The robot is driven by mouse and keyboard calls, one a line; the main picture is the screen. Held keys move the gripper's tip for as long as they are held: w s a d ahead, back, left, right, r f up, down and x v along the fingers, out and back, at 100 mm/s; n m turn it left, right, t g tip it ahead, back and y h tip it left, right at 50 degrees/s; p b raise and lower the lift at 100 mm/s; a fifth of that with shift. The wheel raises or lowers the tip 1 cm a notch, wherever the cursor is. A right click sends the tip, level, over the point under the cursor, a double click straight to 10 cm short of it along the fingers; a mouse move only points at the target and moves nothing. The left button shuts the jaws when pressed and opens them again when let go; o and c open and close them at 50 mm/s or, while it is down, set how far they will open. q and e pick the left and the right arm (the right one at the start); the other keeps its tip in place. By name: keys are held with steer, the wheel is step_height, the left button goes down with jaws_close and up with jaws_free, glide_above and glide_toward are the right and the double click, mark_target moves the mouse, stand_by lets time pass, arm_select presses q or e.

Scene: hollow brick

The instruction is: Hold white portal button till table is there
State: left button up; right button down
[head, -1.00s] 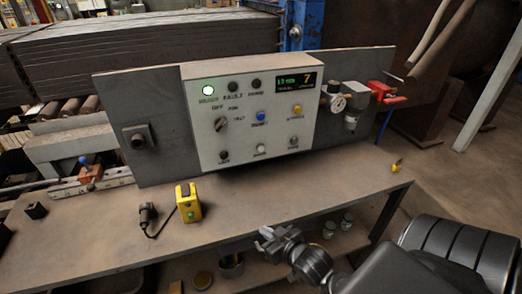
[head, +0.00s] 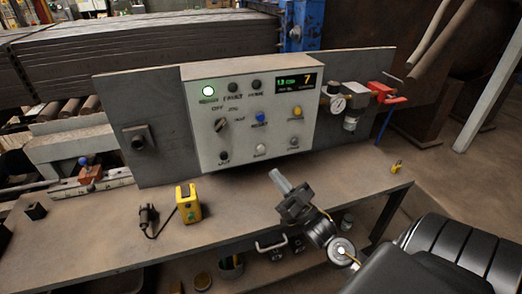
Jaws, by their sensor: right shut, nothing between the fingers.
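The small labels are too blurred to read surely. My right gripper (head: 275,175) is shut and empty, its fingertips pointing up toward the panel, a little below and right of the white button. It appears apart from the panel. My left gripper is out of view.
A blue button (head: 260,117), yellow button (head: 298,111) and selector knob (head: 221,125) sit above the bottom row. A yellow box (head: 188,203) and a dark cabled device (head: 149,215) stand on the bench (head: 100,235). A gauge (head: 338,104) and red valve (head: 380,90) are at right.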

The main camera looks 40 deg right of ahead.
mark_target(261, 149)
steer(key=w+d+b, duration=0.3)
steer(key=w, duration=0.5)
steer(key=shift+w, duration=0.2)
stand_by(0.6)
stand_by(1.1)
steer(key=shift+w, duration=0.1)
stand_by(0.4)
steer(key=shift+w+d, duration=0.1)
steer(key=shift+w, duration=0.15)
